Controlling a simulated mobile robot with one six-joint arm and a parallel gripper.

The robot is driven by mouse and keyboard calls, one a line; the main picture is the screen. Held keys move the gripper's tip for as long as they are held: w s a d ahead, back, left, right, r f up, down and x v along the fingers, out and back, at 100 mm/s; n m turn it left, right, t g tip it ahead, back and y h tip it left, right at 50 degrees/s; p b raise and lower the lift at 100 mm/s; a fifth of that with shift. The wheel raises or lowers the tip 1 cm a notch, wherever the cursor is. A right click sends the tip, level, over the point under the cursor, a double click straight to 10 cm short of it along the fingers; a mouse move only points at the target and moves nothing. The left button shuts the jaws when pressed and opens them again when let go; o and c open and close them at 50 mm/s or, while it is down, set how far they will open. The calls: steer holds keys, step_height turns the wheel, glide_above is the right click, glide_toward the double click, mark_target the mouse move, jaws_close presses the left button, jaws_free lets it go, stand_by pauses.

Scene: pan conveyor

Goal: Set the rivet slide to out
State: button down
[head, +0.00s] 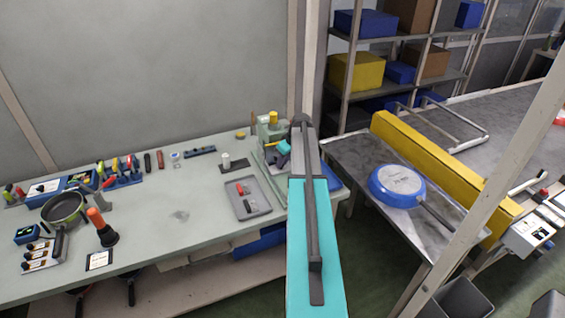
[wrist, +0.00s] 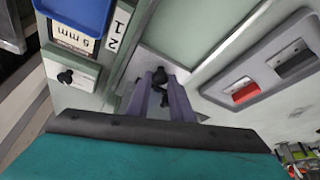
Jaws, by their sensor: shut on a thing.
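The rivet slide's black knob (wrist: 159,77) shows in the wrist view between the two purple fingers of my gripper (wrist: 160,88). The fingers are shut on it, and their tips hide part of the knob and its mount. A pale plate surrounds it, beside a strip marked 1 and 2 (wrist: 118,27); which mark the slide stands at, I cannot tell. In the head view the green-grey bench machine (head: 270,131) with a yellow top stands at the bench's right end.
A second black knob (wrist: 65,77) sits on a pale plate at left in the wrist view, beside a 5 mm label (wrist: 74,36) and a blue bin (wrist: 75,12). A blue pan (head: 397,187) rests beyond my arm.

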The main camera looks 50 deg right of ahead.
steer(key=shift+s+a, duration=0.1)
steer(key=shift+s, duration=0.05)
steer(key=s+a+b, duration=0.1)
steer(key=s+a, duration=0.1)
steer(key=s, duration=0.3)
steer(key=s+a+b, duration=0.2)
steer(key=s, duration=0.3)
steer(key=s+a+b, duration=0.2)
steer(key=s, duration=0.3)
steer(key=shift+s, duration=0.15)
steer(key=shift+s+f, duration=0.1)
steer(key=c, duration=1.9)
jaws_free()
steer(key=shift+a, duration=0.1)
steer(key=shift+o, duration=0.2)
steer(key=shift+r, duration=0.25)
steer(key=b+v, duration=0.3)
steer(key=v, duration=1)
steer(key=shift+r, duration=0.25)
